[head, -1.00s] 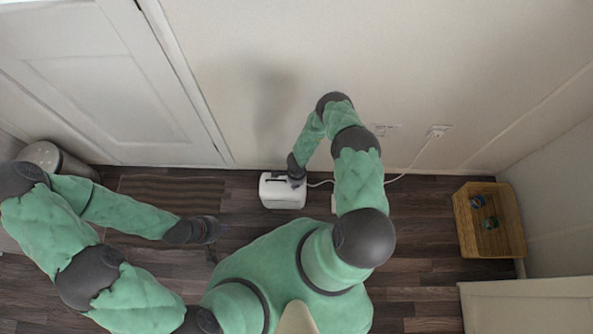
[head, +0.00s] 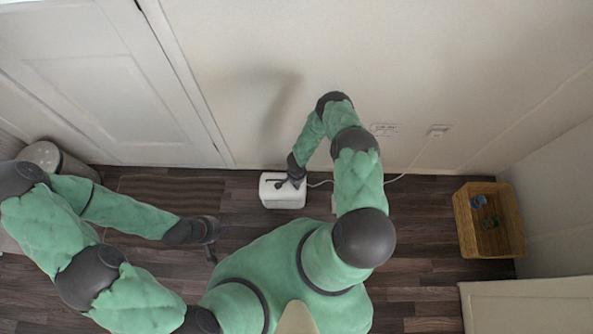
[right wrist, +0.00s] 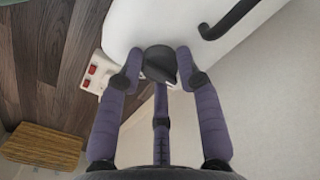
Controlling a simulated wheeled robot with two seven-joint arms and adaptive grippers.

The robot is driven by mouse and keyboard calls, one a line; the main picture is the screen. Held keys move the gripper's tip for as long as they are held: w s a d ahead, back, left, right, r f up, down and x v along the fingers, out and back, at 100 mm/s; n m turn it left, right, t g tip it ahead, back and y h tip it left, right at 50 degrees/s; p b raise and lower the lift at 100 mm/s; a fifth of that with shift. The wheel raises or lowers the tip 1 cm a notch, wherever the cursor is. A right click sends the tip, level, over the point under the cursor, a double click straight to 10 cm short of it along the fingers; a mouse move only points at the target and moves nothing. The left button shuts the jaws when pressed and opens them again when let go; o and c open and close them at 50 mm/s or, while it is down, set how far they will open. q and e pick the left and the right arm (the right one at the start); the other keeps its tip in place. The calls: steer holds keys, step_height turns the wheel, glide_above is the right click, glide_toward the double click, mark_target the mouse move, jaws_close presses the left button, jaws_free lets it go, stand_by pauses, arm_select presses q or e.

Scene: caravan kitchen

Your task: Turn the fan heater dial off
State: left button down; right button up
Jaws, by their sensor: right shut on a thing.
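The white fan heater (head: 283,198) stands on the floor near the wall, with a dark handle on its top. In the right wrist view its white body (right wrist: 190,25) fills the upper middle, with the dark handle (right wrist: 225,20) at upper right. The dark round dial (right wrist: 159,63) sits between the fingers of my right gripper (right wrist: 160,70), which is shut on it. The right gripper also shows over the heater's top in the head view (head: 296,181). My left gripper (head: 212,240) is over the floor left of the heater, apart from it; its finger opening is unclear.
A power strip with red switches (right wrist: 92,75) lies beside the heater, and a white cable (head: 405,173) runs to a wall socket (head: 438,130). A wicker basket (head: 462,225) with small items stands at right. A bin (head: 45,155) and mat (head: 165,188) are at left.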

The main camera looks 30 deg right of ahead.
steer(key=shift+s, duration=0.1)
steer(key=o, duration=1.2)
steer(key=shift+c, duration=0.2)
steer(key=shift+r, duration=0.3)
step_height(320, 180, up, 11)
steer(key=shift+r, duration=0.15)
